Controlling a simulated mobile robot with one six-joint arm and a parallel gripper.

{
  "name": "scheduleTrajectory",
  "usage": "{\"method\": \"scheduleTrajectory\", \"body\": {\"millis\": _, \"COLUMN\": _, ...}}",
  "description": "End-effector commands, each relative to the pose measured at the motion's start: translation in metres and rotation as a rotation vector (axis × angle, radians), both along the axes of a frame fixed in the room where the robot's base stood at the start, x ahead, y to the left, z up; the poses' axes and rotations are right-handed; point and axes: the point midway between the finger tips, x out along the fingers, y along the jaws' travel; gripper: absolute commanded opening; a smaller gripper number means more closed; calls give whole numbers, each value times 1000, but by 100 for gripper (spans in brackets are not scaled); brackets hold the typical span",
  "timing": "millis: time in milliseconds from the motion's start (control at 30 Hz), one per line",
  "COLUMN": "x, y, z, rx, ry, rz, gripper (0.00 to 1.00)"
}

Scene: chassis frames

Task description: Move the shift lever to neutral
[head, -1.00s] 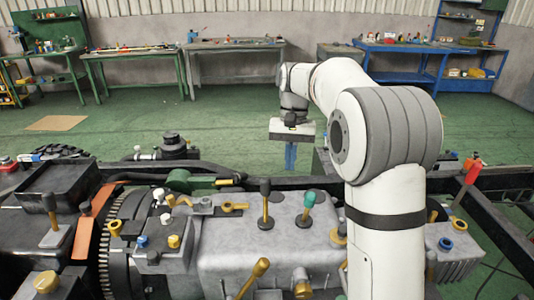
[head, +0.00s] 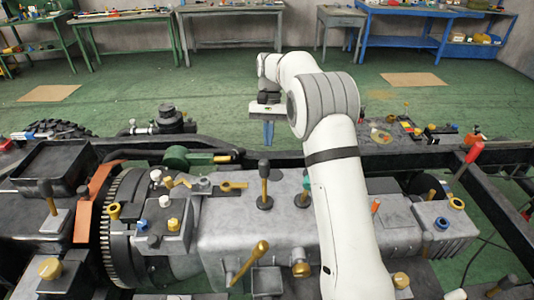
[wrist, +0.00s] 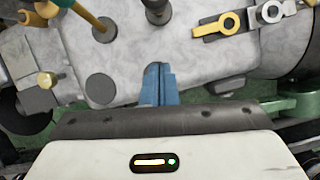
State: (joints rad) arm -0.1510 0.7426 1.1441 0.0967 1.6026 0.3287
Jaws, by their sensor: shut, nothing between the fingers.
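The grey gearbox housing (head: 225,240) carries several levers, and I cannot tell which one the task means. A black-knobbed lever with a yellow stem (head: 265,185) stands upright on its top. A teal-knobbed lever (head: 306,190) stands to its right, partly hidden by my arm. A yellow lever (head: 250,262) leans on the near side. My gripper (head: 268,140) points down, shut and empty, beyond the black-knobbed lever in the head view. In the wrist view its blue fingers (wrist: 158,90) show together over the housing, apart from the black-knobbed lever (wrist: 157,10).
A dark frame rail (head: 400,153) runs behind the gearbox. A red-handled lever (head: 473,152) stands at the right, and another black-knobbed lever (head: 48,192) at the left. Small yellow and blue caps crowd the left block (head: 160,235). Open green floor (head: 200,95) lies behind.

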Motion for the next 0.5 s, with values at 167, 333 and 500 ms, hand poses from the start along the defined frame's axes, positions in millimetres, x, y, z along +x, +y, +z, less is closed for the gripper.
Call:
{"method": "scheduleTrajectory", "body": {"millis": 167, "x": -16, "y": 2, "z": -28, "rx": 0, "ry": 0, "rz": 0, "gripper": 0}}
{"method": "scheduleTrajectory", "body": {"millis": 333, "x": -37, "y": 6, "z": -24, "rx": 1, "ry": -1, "rz": 1, "gripper": 0}}
{"method": "scheduleTrajectory", "body": {"millis": 500, "x": -48, "y": 8, "z": -24, "rx": 1, "ry": 0, "rz": 0, "gripper": 0}}
